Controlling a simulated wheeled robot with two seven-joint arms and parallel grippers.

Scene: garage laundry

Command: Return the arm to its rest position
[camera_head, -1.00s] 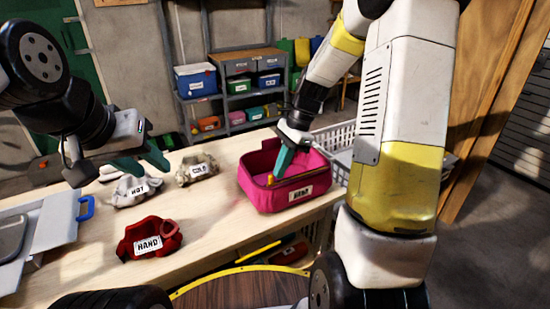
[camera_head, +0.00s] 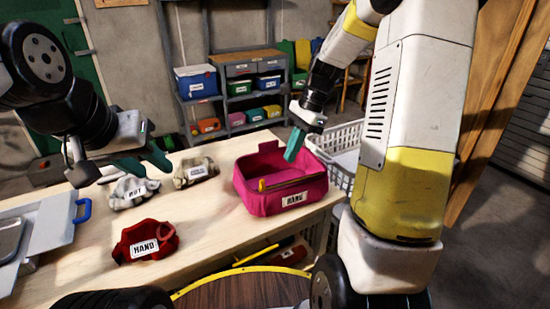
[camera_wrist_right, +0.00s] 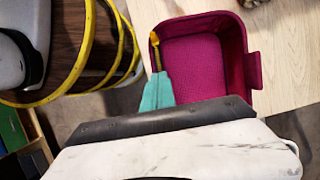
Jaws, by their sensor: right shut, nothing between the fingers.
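My right gripper (camera_head: 295,143) has teal fingers, shut and empty. It hangs just above the back right of a magenta fabric bin (camera_head: 290,203) with a label on its front. The right wrist view shows the shut fingers (camera_wrist_right: 157,92) over the edge of the bin (camera_wrist_right: 247,62), and a yellow-handled item (camera_wrist_right: 155,48) at the bin's inside edge. My left gripper (camera_head: 138,165) is over the table's left part, above a light glove bundle (camera_head: 130,192). Whether its jaws are open is not clear.
A red bundle labelled HAND (camera_head: 146,240) and another pale bundle (camera_head: 196,171) lie on the wooden table (camera_head: 215,225). A grey tray with a blue handle (camera_head: 45,230) is at left. Shelves (camera_head: 235,85) stand further back.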

